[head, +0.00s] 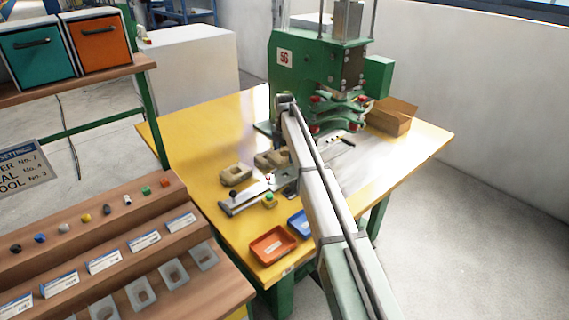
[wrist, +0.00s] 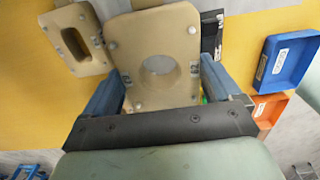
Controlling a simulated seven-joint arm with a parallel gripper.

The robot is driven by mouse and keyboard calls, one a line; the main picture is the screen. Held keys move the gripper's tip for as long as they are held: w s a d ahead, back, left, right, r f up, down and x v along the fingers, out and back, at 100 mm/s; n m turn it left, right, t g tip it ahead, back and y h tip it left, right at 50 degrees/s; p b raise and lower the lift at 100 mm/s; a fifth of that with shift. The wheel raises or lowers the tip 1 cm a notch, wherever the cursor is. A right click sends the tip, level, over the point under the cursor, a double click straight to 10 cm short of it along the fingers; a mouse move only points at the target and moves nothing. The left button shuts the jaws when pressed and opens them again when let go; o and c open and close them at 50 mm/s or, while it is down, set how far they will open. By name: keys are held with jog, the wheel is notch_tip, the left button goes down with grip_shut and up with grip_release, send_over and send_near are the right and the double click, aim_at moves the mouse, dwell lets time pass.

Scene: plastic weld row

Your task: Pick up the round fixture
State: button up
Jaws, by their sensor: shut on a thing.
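The round fixture is a tan plate with a round hole and small metal studs. In the wrist view the round fixture (wrist: 150,32) lies between the two blue fingers of my gripper (wrist: 162,72), which is shut on its sides. A second tan fixture with an oblong hole (wrist: 98,48) lies just left of it. In the head view, tan fixtures (head: 235,174) sit on the yellow table left of my arm. My arm hides much of the gripper area there, so I cannot tell the held one apart.
A green press (head: 300,85) stands at the back of the yellow table (head: 190,145). A grey tool (head: 240,197), a green button (head: 269,200), an orange tray (head: 272,245) and a blue tray (head: 299,223) lie nearby. A cardboard box (head: 392,117) is at right.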

notch_tip(320, 180, up, 26)
jog(key=shift+f, duration=0.25)
dwell(0.8)
jog(key=shift+f, duration=0.1)
dwell(0.3)
jog(key=s+a+f+n, duration=0.4)
jog(key=a+f+n, duration=0.2)
jog(key=a+f, duration=0.3)
jog(key=s+a+f+n, duration=0.4)
jog(key=a+f+n, duration=0.25)
jog(key=a, duration=0.55)
jog(key=s+a+f+n, duration=0.4)
jog(key=a+f+n, duration=0.2)
jog(key=a+f, duration=0.35)
jog(key=shift+w+a+f, duration=0.15)
jog(key=shift+f, duration=2.2)
jog(key=shift+w+a+f, duration=0.1)
jog(key=shift+a+f, duration=0.05)
jog(key=shift+f, duration=2.2)
jog(key=shift+f, duration=0.1)
